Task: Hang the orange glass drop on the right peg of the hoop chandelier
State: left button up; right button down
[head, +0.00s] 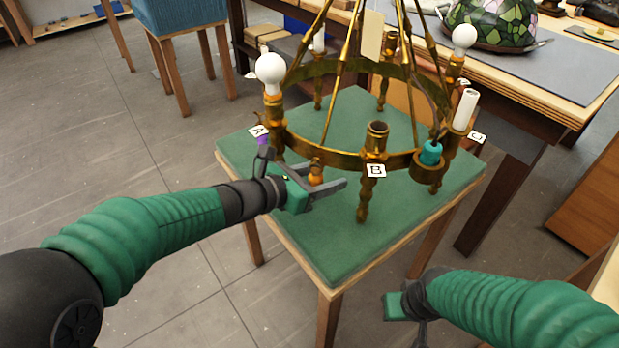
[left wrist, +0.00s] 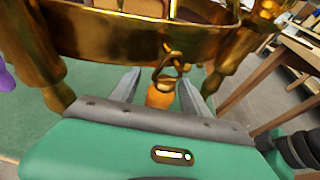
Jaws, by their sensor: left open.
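The orange glass drop (head: 315,172) hangs below the front of the brass hoop chandelier (head: 335,158), between the arms labelled A and B. In the left wrist view the drop (left wrist: 160,96) is under a brass ring (left wrist: 170,67) at the hoop's lower edge; the peg itself is hard to make out. My left gripper (head: 330,187) is open, with one finger on each side of the drop, and no clear contact shows. My right gripper (head: 400,306) is low at the front right, away from the chandelier, its fingers not clearly visible.
The chandelier stands on a green-topped table (head: 300,240). A purple piece (head: 263,140) is near label A, and a teal piece (head: 430,153) is at the hoop's right. White bulbs (head: 270,68) top some arms. A workbench (head: 570,75) with a stained-glass shade (head: 495,22) stands behind right.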

pick_arm(q)
jog(key=p+v, duration=0.5)
jog(key=v, duration=1.1)
jog(key=shift+a, duration=0.15)
jog(key=shift+s, duration=0.15)
dwell(0.7)
